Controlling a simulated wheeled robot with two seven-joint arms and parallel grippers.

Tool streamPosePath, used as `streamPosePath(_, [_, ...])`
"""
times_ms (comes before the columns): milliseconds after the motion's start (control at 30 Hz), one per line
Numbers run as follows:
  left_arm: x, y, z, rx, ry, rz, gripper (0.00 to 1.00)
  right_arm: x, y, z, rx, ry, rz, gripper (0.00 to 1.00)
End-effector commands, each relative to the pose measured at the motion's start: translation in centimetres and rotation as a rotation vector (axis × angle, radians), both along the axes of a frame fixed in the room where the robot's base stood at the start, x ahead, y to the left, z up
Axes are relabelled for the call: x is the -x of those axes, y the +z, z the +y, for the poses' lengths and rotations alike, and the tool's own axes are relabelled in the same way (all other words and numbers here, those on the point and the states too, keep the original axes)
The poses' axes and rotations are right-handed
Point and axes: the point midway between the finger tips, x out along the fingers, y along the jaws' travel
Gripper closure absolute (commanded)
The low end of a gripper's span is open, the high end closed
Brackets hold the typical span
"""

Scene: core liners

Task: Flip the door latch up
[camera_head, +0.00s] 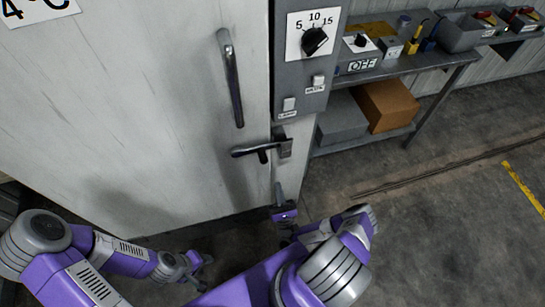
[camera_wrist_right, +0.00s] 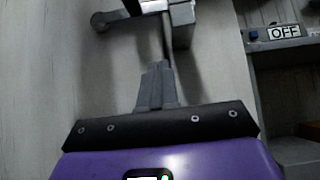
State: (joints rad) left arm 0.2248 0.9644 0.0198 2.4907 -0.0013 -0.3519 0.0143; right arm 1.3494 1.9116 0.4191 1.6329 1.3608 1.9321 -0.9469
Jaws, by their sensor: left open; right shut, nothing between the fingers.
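The door latch (camera_head: 262,148) is a dark lever lying roughly horizontal, with its pivot bracket at the right edge of the pale door (camera_head: 150,120). Its lever also shows at the top of the right wrist view (camera_wrist_right: 118,16), with the grey bracket (camera_wrist_right: 182,22) to its right. My right gripper (camera_head: 279,190) is shut and empty, pointing up just below the latch. Its closed fingers also show in the right wrist view (camera_wrist_right: 156,82), below the latch; whether they touch it I cannot tell. My left gripper (camera_head: 204,268) is open and empty, low before the door, away from the latch.
A long vertical door handle (camera_head: 233,80) is above the latch. A grey control panel (camera_head: 308,70) with a dial and switches is to the right. Beyond it stands a metal shelf (camera_head: 420,65) with a cardboard box (camera_head: 386,104). The floor at right is clear.

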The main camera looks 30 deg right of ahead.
Motion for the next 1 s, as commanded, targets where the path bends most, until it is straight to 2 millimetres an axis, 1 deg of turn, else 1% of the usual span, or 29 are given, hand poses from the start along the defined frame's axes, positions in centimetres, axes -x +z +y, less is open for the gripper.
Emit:
streamPosePath(267, [0.0,0.0,0.0,0.000,0.000,0.000,0.57,-0.2,0.2,0.1,0.001,0.006,-0.002,1.00])
streamPosePath(367, [0.0,0.1,0.0,0.000,0.000,0.000,0.57,-0.7,0.8,-0.1,0.002,0.008,-0.003,1.00])
streamPosePath(467, [0.0,0.1,0.0,0.000,0.000,0.000,0.57,-1.7,1.9,-0.3,0.002,0.010,-0.004,1.00])
streamPosePath(833, [0.0,0.1,0.0,0.000,0.000,0.000,0.57,-7.1,7.4,-1.5,0.002,0.011,-0.004,1.00])
streamPosePath(900, [0.0,0.2,0.0,0.000,0.000,0.000,0.57,-7.0,8.6,-1.5,0.001,0.012,-0.003,1.00])
streamPosePath(1000, [0.0,0.3,0.0,0.000,0.000,0.000,0.57,-7.0,9.9,-1.5,0.000,0.011,-0.002,1.00])
